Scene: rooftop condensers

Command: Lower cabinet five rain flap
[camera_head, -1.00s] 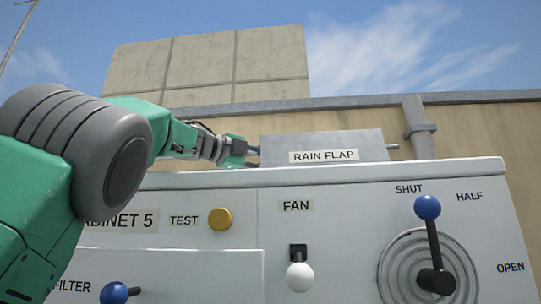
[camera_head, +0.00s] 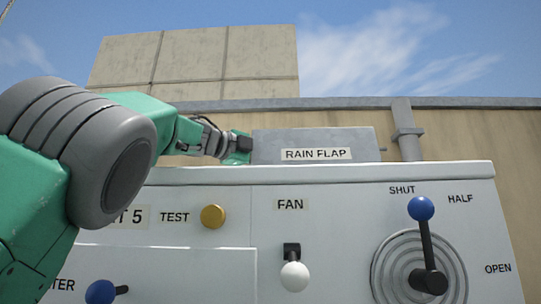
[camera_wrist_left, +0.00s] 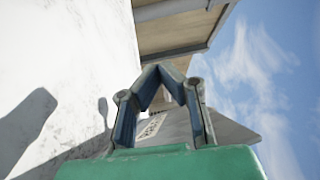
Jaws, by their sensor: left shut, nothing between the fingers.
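The rain flap (camera_head: 325,138) is a grey plate with a "RAIN FLAP" label, standing raised at the back of the top of cabinet five (camera_head: 400,174). A small pin shows at its right end. My left gripper (camera_wrist_left: 160,72) is shut and empty, its fingertips meeting in the left wrist view. In the head view it is at the flap's left end, with its fingers apparently hidden behind the plate. I cannot tell whether they touch it. The flap (camera_wrist_left: 178,126) also shows beyond the fingers in the left wrist view. My right gripper is not in view.
The front panel carries a yellow test button (camera_head: 213,216), a white-knobbed fan switch (camera_head: 294,276), a blue-knobbed lever (camera_head: 421,209) at SHUT and a blue filter knob (camera_head: 101,291). A grey pipe (camera_head: 407,130) and tan wall stand behind. The cabinet top looks clear right of the flap.

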